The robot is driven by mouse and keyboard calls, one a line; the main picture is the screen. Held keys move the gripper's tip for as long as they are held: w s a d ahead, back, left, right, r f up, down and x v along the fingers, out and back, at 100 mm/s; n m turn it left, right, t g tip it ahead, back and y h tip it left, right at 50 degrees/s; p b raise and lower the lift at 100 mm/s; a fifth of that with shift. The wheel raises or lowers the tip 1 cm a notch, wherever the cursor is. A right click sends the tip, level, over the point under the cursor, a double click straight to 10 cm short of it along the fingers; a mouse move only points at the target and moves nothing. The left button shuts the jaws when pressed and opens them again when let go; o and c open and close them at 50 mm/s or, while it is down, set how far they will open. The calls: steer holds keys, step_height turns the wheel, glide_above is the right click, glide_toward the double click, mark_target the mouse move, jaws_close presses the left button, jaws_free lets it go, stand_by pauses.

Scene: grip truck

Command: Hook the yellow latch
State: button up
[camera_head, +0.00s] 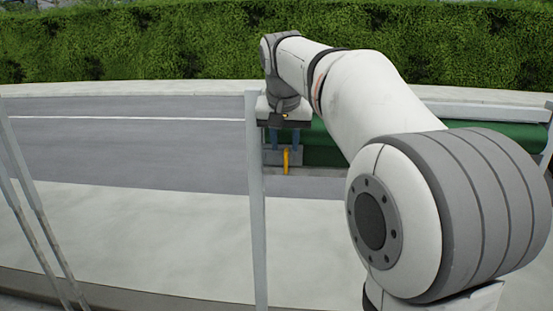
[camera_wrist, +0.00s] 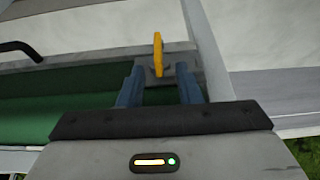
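The yellow latch (camera_head: 286,160) stands upright on a grey bracket (camera_head: 271,158) at the end of a dark green panel. It also shows in the wrist view (camera_wrist: 158,55), beyond my fingertips. My gripper (camera_head: 284,148) is just above and behind the latch in the head view. In the wrist view my two blue fingers (camera_wrist: 158,77) are spread apart, with a gap between them and nothing held. The latch's lower end lies near the gap, in line with it. I cannot tell whether a finger touches the latch.
A light grey post (camera_head: 256,200) stands just left of the latch; it also shows in the wrist view (camera_wrist: 207,50), right of the fingers. The green panel (camera_head: 335,150) extends right. A black handle (camera_wrist: 22,48) is at the wrist view's left. Open road (camera_head: 130,145) lies left.

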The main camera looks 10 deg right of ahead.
mark_target(285, 151)
steer(key=x, duration=0.6)
steer(key=shift+p, duration=0.3)
steer(key=shift+c, duration=0.3)
jaws_close()
